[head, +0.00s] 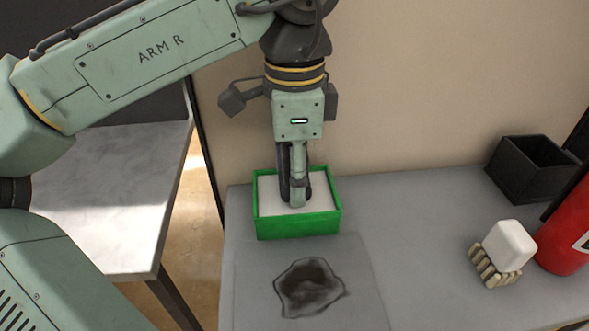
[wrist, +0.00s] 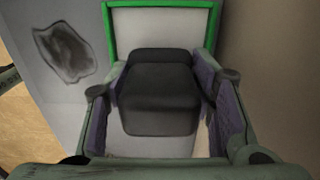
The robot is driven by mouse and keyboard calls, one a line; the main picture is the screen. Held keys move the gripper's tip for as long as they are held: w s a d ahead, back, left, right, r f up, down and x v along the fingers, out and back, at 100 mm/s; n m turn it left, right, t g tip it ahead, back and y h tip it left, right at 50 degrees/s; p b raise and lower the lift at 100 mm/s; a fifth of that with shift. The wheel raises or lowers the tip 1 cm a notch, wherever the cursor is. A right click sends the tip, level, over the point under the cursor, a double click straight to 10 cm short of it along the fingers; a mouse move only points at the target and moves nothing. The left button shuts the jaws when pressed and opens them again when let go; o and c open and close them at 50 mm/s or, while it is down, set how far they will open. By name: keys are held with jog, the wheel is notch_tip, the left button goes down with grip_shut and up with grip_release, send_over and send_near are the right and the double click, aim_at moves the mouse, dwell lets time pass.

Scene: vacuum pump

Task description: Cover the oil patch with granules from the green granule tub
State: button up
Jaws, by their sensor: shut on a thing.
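The green granule tub (head: 298,227) stands at the back left of the grey bench, filled with pale granules (head: 269,192). Its green rim also shows in the wrist view (wrist: 160,4). My gripper (head: 296,194) points down into the tub, its fingertips at the granules. In the wrist view it is shut on a dark, block-like thing (wrist: 158,92), which has a finger on each side. Whether this is a scoop I cannot tell, and its underside is hidden. The dark oil patch (head: 308,288) lies in front of the tub, apart from it, and shows bare in the wrist view (wrist: 65,53).
An open black bin (head: 530,172) stands at the back right. A white block (head: 509,245) rests on a slatted beige holder (head: 486,268) beside a red cylinder (head: 570,230). The bench between patch and holder is clear. A pale table (head: 110,215) stands left, across a gap.

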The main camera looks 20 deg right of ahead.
jog(key=shift+f, duration=0.5)
dwell(0.4)
jog(key=shift+f, duration=0.1)
dwell(1.8)
notch_tip(320, 180, up, 7)
jog(key=p, duration=0.8)
dwell(0.7)
